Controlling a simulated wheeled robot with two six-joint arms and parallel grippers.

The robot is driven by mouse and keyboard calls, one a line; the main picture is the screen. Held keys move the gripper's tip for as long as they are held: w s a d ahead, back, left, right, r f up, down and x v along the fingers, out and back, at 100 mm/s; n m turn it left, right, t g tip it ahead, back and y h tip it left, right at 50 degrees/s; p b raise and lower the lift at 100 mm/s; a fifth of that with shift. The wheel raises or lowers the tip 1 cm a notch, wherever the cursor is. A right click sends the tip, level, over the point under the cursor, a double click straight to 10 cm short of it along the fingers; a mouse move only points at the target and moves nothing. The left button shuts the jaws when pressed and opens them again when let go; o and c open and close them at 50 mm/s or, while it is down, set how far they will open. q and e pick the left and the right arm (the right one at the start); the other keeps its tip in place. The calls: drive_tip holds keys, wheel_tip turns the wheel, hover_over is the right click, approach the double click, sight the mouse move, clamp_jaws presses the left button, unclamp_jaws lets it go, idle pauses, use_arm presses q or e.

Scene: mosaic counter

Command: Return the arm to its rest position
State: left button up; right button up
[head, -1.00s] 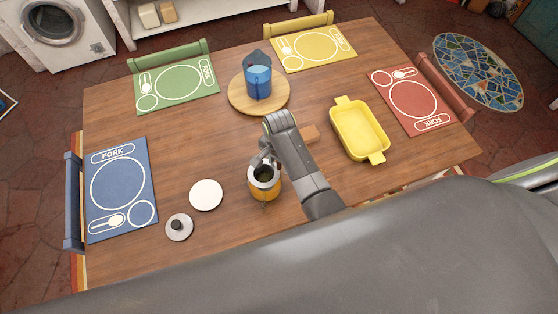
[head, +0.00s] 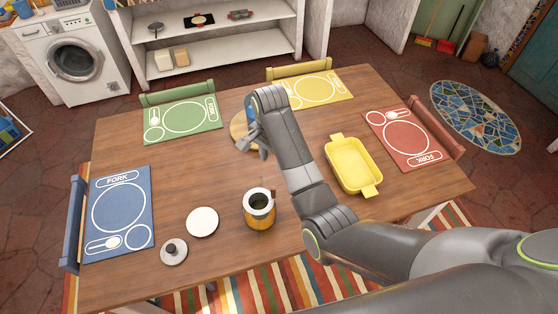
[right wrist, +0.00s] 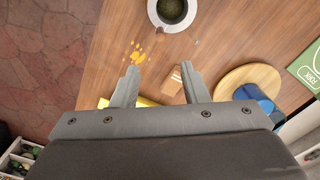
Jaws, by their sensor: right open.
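My right arm reaches over the dining table (head: 170,235). Its right gripper (head: 252,141) is above the table in front of the round wooden board (head: 238,130), with nothing in its jaws. In the right wrist view its two fingers (right wrist: 160,75) are spread apart and empty over the wood. My left gripper is not in view.
A blue jug (right wrist: 250,92) stands on the board, mostly behind my arm in the head view. A yellow dish (head: 353,165) is right of the arm. A white disc (head: 202,222) and a knobbed lid (head: 174,251) lie front left. Orange spots (right wrist: 137,55) mark the table.

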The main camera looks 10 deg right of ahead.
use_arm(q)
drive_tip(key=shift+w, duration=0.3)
use_arm(e)
drive_tip(key=shift+r, duration=0.35)
